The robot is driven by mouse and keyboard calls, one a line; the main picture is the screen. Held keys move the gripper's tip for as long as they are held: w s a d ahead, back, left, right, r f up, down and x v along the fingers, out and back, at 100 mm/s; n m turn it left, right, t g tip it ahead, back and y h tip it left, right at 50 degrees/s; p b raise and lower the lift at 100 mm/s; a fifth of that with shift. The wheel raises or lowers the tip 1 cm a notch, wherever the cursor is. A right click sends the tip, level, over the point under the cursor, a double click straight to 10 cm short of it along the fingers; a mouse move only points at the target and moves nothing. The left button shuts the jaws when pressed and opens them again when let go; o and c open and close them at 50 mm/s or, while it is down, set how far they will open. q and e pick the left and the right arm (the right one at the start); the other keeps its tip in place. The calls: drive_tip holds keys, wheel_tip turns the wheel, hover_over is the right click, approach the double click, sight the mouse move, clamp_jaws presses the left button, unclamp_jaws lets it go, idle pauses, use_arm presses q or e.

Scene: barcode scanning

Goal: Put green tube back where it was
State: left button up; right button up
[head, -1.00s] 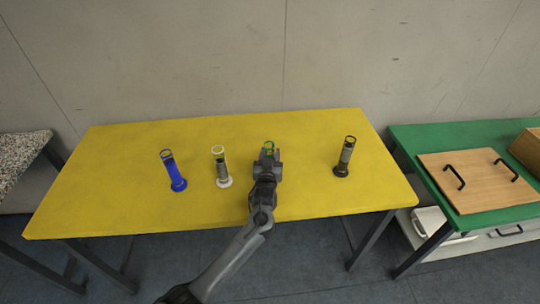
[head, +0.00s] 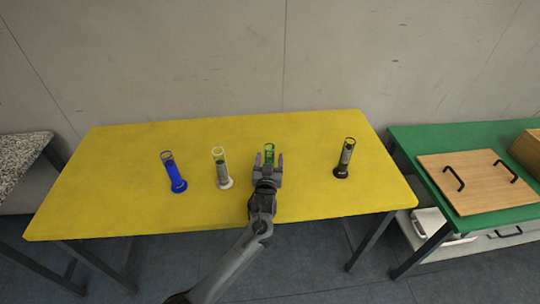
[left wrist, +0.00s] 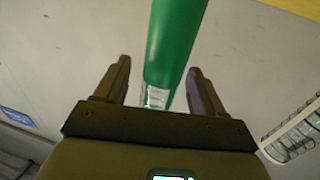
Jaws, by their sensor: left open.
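The green tube (head: 269,150) stands on the yellow table (head: 130,205), between the white tube and the black tube. Its lower part is hidden behind my left gripper (head: 268,160) in the head view. In the left wrist view the green tube (left wrist: 174,45) runs down the middle of the picture toward the gap between my fingers. My left gripper (left wrist: 160,82) is open there, with one finger on each side of the tube and visible gaps between. My right gripper does not show in any view.
A blue tube (head: 173,172) and a white tube (head: 222,168) stand to the left. A black tube (head: 344,158) stands to the right. A green table (head: 410,145) with a handled wooden board (head: 478,182) is farther right.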

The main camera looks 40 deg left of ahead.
use_arm(q)
drive_tip(key=s+d+f+h, duration=0.1)
drive_tip(key=s+d, duration=0.2)
drive_tip(key=s, duration=0.1)
drive_tip(key=s+d+f+m+g+h+p, duration=0.1)
drive_tip(key=s+d+h, duration=0.1)
drive_tip(key=s+d, duration=0.1)
drive_tip(key=s+d+f+m+h, duration=0.1)
drive_tip(key=s+d+f, duration=0.1)
drive_tip(key=s, duration=0.3)
drive_tip(key=shift+s+d+p, duration=0.1)
drive_tip(key=shift+d+p, duration=0.2)
drive_tip(key=shift+d, duration=0.3)
drive_tip(key=s+d+f+m+g+h, duration=0.1)
drive_tip(key=s+d+m+g+h, duration=0.2)
drive_tip(key=s, duration=1)
drive_tip(key=s+d+f+m+g+h, duration=0.2)
drive_tip(key=s+d+g, duration=0.5)
drive_tip(key=s, duration=0.6)
drive_tip(key=shift+s+f+m+h, duration=0.15)
drive_tip(key=shift+s+m+h, duration=0.15)
drive_tip(key=shift+m+h, duration=0.35)
wheel_tip(320, 180, up, 36)
drive_tip(key=p, duration=3.6)
